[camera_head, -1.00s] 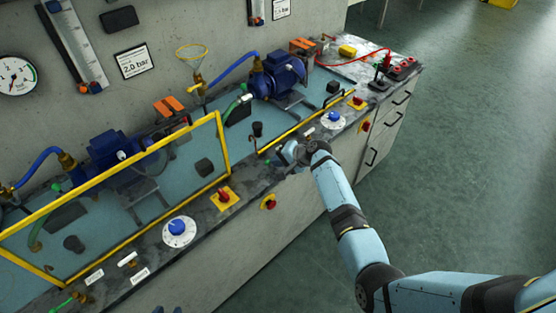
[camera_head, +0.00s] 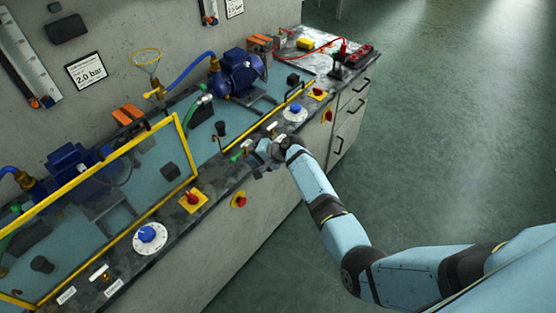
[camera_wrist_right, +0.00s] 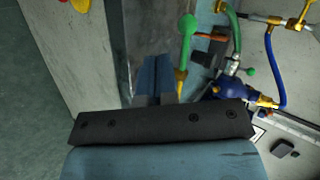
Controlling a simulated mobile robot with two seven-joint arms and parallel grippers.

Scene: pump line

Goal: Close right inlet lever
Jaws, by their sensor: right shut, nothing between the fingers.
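A green-handled lever (camera_head: 238,156) with a ball end sits on the bench's front strip, just left of my right gripper (camera_head: 258,152). It looks like the right inlet lever. In the right wrist view the green lever (camera_wrist_right: 187,42) stands just right of the fingertips, with a brass part at its lower end. My right gripper (camera_wrist_right: 155,78) is shut and empty, its blue fingers together. Fingers and lever look close; I cannot tell whether they touch. The gripper hides part of the strip around the lever. My left gripper is not in view.
A white dial with a blue knob (camera_head: 295,113) and a red switch on a yellow plate (camera_head: 318,93) lie farther along the strip. A yellow-framed clear guard (camera_head: 110,205) stands up at left. A blue pump (camera_head: 238,72) is behind. The floor at right is clear.

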